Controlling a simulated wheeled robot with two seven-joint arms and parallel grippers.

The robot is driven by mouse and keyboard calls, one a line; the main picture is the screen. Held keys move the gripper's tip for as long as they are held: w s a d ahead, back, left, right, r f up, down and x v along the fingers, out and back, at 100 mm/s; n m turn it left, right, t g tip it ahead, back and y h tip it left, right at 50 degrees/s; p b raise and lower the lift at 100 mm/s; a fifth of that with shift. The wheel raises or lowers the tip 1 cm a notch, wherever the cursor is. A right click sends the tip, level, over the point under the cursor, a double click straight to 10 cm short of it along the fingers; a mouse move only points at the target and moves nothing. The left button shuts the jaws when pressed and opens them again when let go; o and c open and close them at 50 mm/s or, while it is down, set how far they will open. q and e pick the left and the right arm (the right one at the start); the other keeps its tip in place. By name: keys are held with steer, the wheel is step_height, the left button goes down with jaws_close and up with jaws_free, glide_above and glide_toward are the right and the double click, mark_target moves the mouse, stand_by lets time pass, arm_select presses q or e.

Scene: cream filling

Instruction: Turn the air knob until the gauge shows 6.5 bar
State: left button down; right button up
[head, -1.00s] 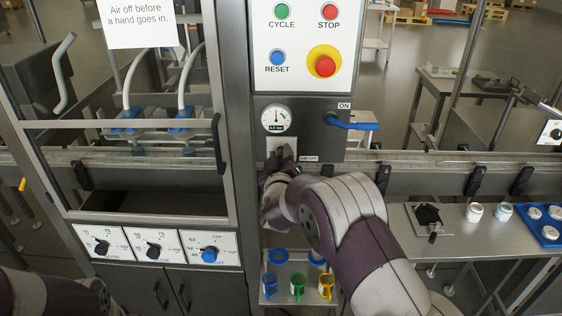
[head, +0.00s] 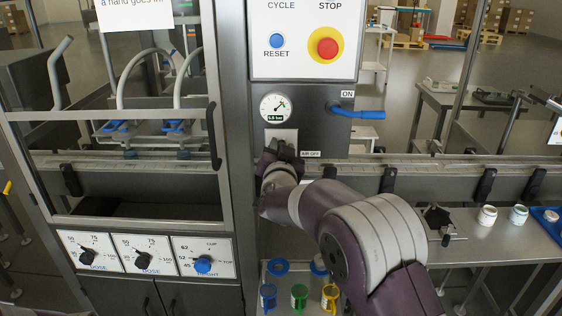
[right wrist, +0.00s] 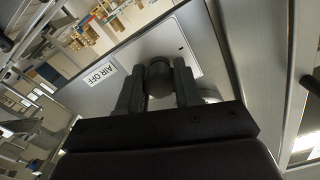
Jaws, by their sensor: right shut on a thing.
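The round white pressure gauge (head: 274,107) is on the grey panel, its needle pointing up and to the right. The green band and small digital readout below are too small to read surely. Directly under it, my right gripper (head: 281,150) is in front of a pale plate (head: 283,136) and hides the air knob in the head view. In the right wrist view the dark round air knob (right wrist: 159,80) sits between the two fingers of my right gripper (right wrist: 158,88), which is shut on it. My left gripper is out of view.
A blue-handled lever (head: 356,112) sticks out right of the gauge, by the ON label. The red stop button (head: 327,47) and blue reset button (head: 277,41) are above. A conveyor rail (head: 400,170) runs behind my right arm. Colored cups (head: 299,297) stand below.

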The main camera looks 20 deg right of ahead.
steer(key=m+b, duration=0.5)
steer(key=shift+d, duration=0.1)
steer(key=shift+r+m+b, duration=0.1)
steer(key=shift+m+b, duration=1.2)
steer(key=shift+m, duration=0.7)
steer(key=o, duration=1)
steer(key=shift+o, duration=0.2)
steer(key=shift+d, duration=0.1)
